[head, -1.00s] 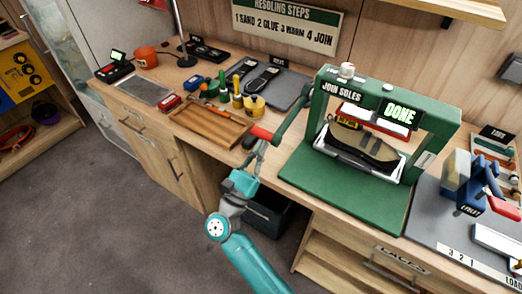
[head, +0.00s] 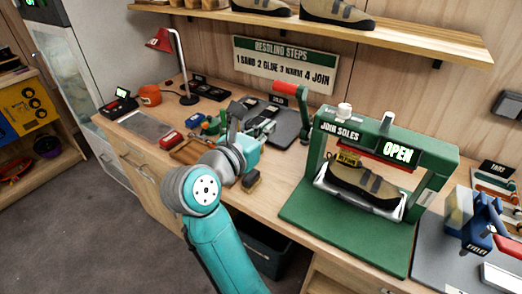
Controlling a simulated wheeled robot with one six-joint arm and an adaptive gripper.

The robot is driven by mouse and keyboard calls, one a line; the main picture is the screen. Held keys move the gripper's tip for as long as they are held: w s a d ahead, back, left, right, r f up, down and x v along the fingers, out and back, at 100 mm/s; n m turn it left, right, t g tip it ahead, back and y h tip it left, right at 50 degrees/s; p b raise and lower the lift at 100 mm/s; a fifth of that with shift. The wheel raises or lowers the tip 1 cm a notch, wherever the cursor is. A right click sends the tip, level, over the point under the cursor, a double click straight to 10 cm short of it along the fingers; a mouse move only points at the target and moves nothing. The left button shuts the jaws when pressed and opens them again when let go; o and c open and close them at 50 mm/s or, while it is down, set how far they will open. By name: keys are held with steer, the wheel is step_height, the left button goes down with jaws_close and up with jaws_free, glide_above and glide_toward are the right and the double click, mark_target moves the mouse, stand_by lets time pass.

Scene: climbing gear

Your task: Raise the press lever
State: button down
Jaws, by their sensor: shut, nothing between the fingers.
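The green press (head: 432,158) stands on the bench at the right, and its display reads OPEN. Its lever (head: 304,112) points up on the press's left side, with the red handle (head: 287,88) at the top. A tan and black shoe (head: 362,184) sits in the press on a pale cradle, below the red upper part (head: 375,156). My gripper (head: 262,132) is left of the press, below and apart from the red handle. It is shut and empty, and its fingers are hard to make out against the dark items behind.
A small brown block or brush (head: 251,181) lies on the bench beside my gripper. A wooden tray (head: 188,151) and dark mats lie behind my arm. A shelf (head: 420,38) with shoes hangs above. A blue clamp-like tool (head: 482,228) stands at the right.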

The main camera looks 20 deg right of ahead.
mark_target(289, 84)
steer(key=w+d+r, duration=0.1)
steer(key=r, duration=0.1)
steer(key=w+d+r, duration=0.1)
steer(key=d+r, duration=0.1)
steer(key=w+d+r, duration=0.1)
steer(key=d+r, duration=0.1)
steer(key=r, duration=0.1)
steer(key=shift+w+d, duration=0.15)
steer(key=shift+w, duration=0.25)
steer(key=shift+r, duration=0.1)
